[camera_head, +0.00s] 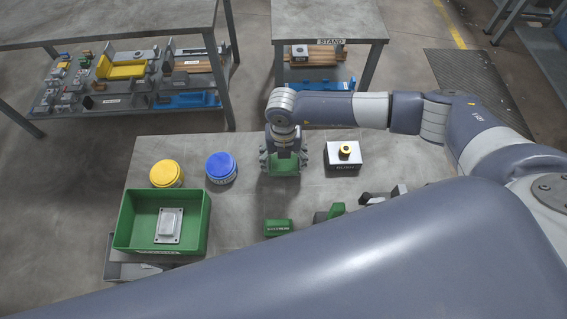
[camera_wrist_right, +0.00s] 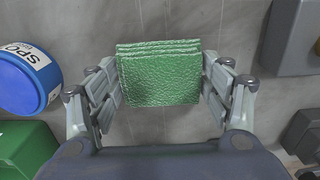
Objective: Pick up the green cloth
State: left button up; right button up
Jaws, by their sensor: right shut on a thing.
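The green cloth (camera_wrist_right: 160,75) is a folded, textured stack between the two fingers of my right gripper (camera_wrist_right: 160,88) in the right wrist view. The fingers press on its left and right edges. In the head view the cloth (camera_head: 284,167) shows below my right gripper (camera_head: 284,160), over the grey table. I cannot tell whether the cloth touches the table. My left gripper is not in view.
On the table (camera_head: 235,225), a blue round container (camera_head: 221,167) and a yellow one (camera_head: 166,174) stand left of the cloth. A green bin (camera_head: 125,222) holds a metal part (camera_head: 169,226). A white button box (camera_head: 343,158) stands to the right. Green-handled items (camera_head: 278,228) lie in front.

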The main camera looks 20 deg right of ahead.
jog(key=shift+r, duration=0.6)
jog(key=s+a+b, duration=0.2)
jog(key=a, duration=0.2)
jog(key=s+a+r+b, duration=0.1)
jog(key=s+a+b, duration=0.1)
jog(key=a, duration=0.3)
jog(key=s+a+b, duration=0.2)
jog(key=a, duration=0.2)
jog(key=shift+s+a+r, duration=0.15)
jog(key=shift+s+a, duration=0.05)
jog(key=shift+a, duration=0.1)
jog(key=shift+s+a+r, duration=0.15)
jog(key=shift+s+a, duration=0.1)
jog(key=shift+a, duration=0.2)
